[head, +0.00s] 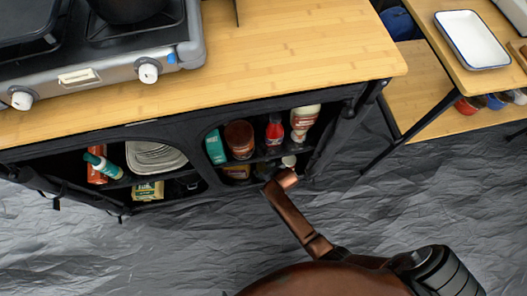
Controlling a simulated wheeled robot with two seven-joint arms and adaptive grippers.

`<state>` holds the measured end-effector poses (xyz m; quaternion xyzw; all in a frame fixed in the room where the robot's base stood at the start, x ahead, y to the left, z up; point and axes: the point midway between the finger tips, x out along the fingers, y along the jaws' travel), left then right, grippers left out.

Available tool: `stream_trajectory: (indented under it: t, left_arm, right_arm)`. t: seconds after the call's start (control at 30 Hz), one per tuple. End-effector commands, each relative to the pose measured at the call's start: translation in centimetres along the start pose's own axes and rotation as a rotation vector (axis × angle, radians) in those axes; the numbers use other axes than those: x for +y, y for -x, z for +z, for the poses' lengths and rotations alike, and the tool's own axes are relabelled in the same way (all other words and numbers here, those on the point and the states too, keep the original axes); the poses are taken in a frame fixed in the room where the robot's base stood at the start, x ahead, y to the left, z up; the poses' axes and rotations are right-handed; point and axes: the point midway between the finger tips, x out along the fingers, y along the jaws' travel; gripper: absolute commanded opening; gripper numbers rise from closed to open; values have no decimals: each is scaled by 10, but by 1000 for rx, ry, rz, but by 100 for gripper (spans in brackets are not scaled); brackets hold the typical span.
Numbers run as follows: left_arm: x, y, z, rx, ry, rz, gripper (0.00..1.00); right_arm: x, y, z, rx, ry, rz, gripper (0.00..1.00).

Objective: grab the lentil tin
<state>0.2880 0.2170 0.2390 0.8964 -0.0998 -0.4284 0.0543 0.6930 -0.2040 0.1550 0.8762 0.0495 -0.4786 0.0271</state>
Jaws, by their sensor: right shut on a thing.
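My right gripper (266,173) is at the lower shelf of the cabinet's right compartment, its arm coming up from the bottom of the head view. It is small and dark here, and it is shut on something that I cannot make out. A small brown and yellow container (237,172) stands on that lower shelf just left of the gripper. I cannot read any label, so I cannot tell which item is the lentil tin. My left gripper is out of view.
Above the gripper, the upper shelf holds a brown-red jar (239,138), a red bottle (274,130), a white-capped bottle (303,120) and a green box (215,147). The left compartment holds plates (155,156) and packets. The dark cabinet frame (208,180) closely surrounds the opening.

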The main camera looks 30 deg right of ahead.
Motion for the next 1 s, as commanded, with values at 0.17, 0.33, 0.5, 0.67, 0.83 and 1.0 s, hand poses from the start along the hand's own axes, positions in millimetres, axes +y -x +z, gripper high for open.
stream_trajectory:
  t: [0.17, 0.33, 0.5, 0.67, 0.83, 1.0]
  left_arm:
    - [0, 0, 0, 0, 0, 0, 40]
    - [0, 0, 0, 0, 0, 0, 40]
    - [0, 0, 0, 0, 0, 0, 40]
    - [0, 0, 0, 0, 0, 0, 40]
    - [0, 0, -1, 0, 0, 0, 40]
    - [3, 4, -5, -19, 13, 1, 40]
  right_arm:
    - [0, 0, 1, -1, -1, 0, 21]
    - [0, 0, 1, -1, -1, 0, 9]
    - [0, 0, 1, -1, -1, 0, 0]
    - [0, 0, -1, 2, 0, 1, 0]
    - [0, 1, -1, 2, 0, 1, 0]
    - [0, 6, -5, 3, 1, 1, 0]
